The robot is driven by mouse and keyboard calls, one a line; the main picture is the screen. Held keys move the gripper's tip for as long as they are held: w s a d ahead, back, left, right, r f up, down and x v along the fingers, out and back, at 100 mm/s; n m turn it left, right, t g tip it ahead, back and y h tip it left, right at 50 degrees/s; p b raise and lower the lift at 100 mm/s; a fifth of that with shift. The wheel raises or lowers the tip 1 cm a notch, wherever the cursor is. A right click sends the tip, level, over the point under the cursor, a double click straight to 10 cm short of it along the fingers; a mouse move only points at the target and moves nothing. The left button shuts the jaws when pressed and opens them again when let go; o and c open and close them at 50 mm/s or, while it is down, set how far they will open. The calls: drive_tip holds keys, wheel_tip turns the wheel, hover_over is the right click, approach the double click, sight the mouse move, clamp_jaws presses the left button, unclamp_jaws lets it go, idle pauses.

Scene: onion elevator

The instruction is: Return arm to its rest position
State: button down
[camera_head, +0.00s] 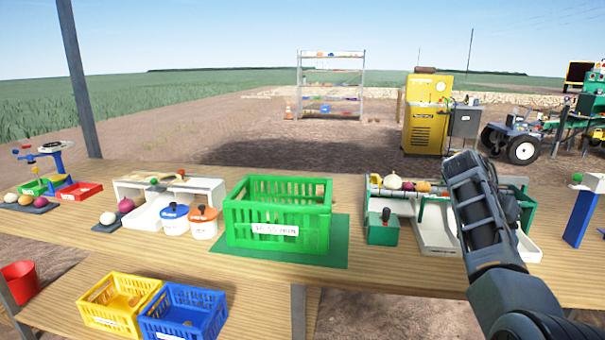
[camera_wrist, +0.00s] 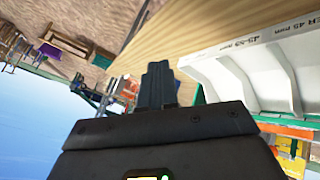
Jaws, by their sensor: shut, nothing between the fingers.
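My arm rises at the right of the head view, in front of the table (camera_head: 370,275). My gripper (camera_wrist: 158,68) shows in the wrist view with its fingers together and nothing between them. In the head view the gripper's fingertips cannot be made out. The wrist view is tilted, with sky on the left and a white labelled tray (camera_wrist: 245,60) on the right, apart from the fingers. My arm hides part of the white and green sorting unit (camera_head: 437,228) in the head view.
A green crate (camera_head: 277,235) stands mid-table on a green mat (camera_head: 340,245). Left of it are two lidded pots and a white stand (camera_head: 148,215). Yellow (camera_head: 98,312) and blue (camera_head: 165,325) crates sit lower in front. A blue post (camera_head: 580,218) stands at the right. Air above the table's middle is clear.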

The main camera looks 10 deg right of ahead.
drive_tip(key=s+a+f+n+t, duration=0.3)
drive_tip(key=s+f, duration=0.2)
drive_tip(key=f, duration=0.6)
drive_tip(key=s+a+f+n+t, duration=0.2)
drive_tip(key=s+f, duration=0.2)
drive_tip(key=f, duration=0.7)
drive_tip(key=s+a+f+n+t+y, duration=0.1)
drive_tip(key=s+a+f+n+t, duration=0.1)
drive_tip(key=s+a+f, duration=0.45)
drive_tip(key=s+a+f+n+t+y, duration=0.1)
drive_tip(key=s+a+n+t+y, duration=0.15)
drive_tip(key=s, duration=0.65)
drive_tip(key=s+a+r+n+t+y, duration=0.1)
drive_tip(key=s+a+r+t, duration=0.15)
drive_tip(key=s+a, duration=0.4)
drive_tip(key=s+a+r+n+t+y, duration=0.15)
drive_tip(key=s+a+r, duration=0.25)
drive_tip(key=s, duration=0.6)
drive_tip(key=s+a+r+t+y, duration=0.1)
drive_tip(key=s+a+r, duration=0.1)
drive_tip(key=s+r, duration=0.4)
drive_tip(key=s+a+r+t+y, duration=0.1)
drive_tip(key=s+a+r, duration=0.2)
drive_tip(key=r, duration=0.9)
drive_tip(key=s, duration=0.3)
drive_tip(key=shift+s+m+t, duration=0.15)
drive_tip(key=shift+m+t, duration=0.15)
drive_tip(key=shift+t, duration=0.05)
